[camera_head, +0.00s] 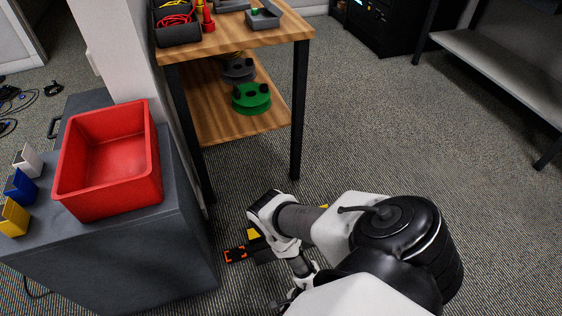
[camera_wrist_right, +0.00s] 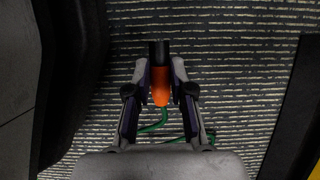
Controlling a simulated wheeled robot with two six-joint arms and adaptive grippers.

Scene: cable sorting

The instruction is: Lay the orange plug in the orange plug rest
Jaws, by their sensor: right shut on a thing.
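The orange plug (camera_wrist_right: 161,88) shows in the right wrist view, with a black tip pointing up in the picture and a green cable (camera_wrist_right: 153,127) trailing from its lower end. My right gripper (camera_wrist_right: 162,75) is shut on it, one finger on each side. The plug is held over the carpeted floor. In the head view my right arm reaches down low, and its fingers and the plug cannot be made out. My left gripper is in neither view.
A red bin (camera_head: 110,205) stands on a grey cabinet (camera_head: 180,265), beside white (camera_head: 28,160), blue (camera_head: 20,187) and yellow (camera_head: 14,217) holders. A wooden shelf table (camera_head: 255,40) carries trays above and a green reel (camera_head: 250,98) below. Open carpet (camera_head: 400,130) lies right.

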